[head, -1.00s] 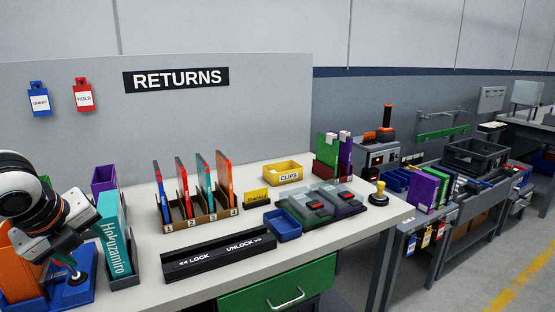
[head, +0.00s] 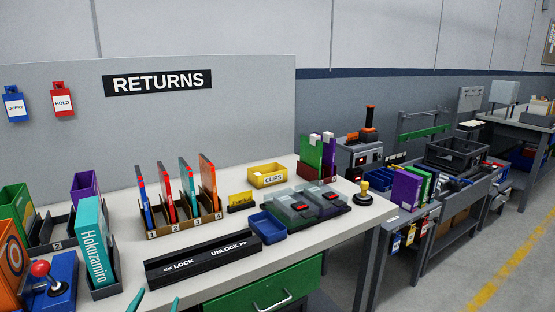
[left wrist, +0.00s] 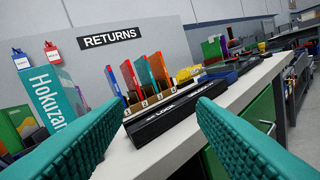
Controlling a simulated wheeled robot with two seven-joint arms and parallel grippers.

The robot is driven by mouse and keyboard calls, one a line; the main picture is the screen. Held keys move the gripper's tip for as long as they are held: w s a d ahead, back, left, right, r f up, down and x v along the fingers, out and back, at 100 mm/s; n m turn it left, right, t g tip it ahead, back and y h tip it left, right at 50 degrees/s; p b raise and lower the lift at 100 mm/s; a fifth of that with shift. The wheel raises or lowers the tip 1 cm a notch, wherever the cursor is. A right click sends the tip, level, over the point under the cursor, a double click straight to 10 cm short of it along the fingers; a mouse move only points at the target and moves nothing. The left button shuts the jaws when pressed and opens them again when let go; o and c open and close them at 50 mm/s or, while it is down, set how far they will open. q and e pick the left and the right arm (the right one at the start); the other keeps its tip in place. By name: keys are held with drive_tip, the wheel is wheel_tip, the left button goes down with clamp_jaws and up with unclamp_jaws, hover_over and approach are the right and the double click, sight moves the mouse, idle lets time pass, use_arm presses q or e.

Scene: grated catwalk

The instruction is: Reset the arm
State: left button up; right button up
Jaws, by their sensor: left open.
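My left gripper (left wrist: 160,118) shows in the left wrist view as two teal ribbed fingers spread wide apart, with nothing between them. In the head view only its teal fingertips (head: 155,304) show at the bottom edge, in front of the table. The black lock/unlock bar (head: 203,259) lies on the table beyond the fingers; it also shows between them in the left wrist view (left wrist: 170,118). My right gripper is not in view.
The white table (head: 345,221) holds a teal Hokuzamiro box (head: 95,245), a blue joystick base (head: 60,290), a numbered rack of upright cases (head: 183,232), a blue tray (head: 268,227) and a yellow clips bin (head: 267,175). A green drawer (head: 262,290) is below the front edge.

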use_arm(q)
drive_tip(key=s+a+f+n+g+y, duration=0.1)
drive_tip(key=s+f+g, duration=0.35)
drive_tip(key=f, duration=0.35)
drive_tip(key=s+f+n+g, duration=0.1)
drive_tip(key=s+f+g, duration=0.35)
drive_tip(key=f, duration=0.35)
drive_tip(key=s+d+f+g+h, duration=0.1)
drive_tip(key=s+f+g, duration=0.25)
drive_tip(key=s, duration=0.35)
drive_tip(key=s+d+f+g, duration=0.1)
drive_tip(key=s+f+g, duration=0.25)
drive_tip(key=s, duration=0.25)
wheel_tip(320, 180, down, 22)
drive_tip(key=s+p, duration=0.1)
drive_tip(key=p, duration=0.3)
drive_tip(key=s+a+f+g+p, duration=0.1)
drive_tip(key=s+a+f+p, duration=0.1)
drive_tip(key=s+f, duration=1.1)
drive_tip(key=s, duration=0.3)
drive_tip(key=shift+s+a+f+m+p, duration=0.3)
drive_tip(key=shift+p, duration=0.05)
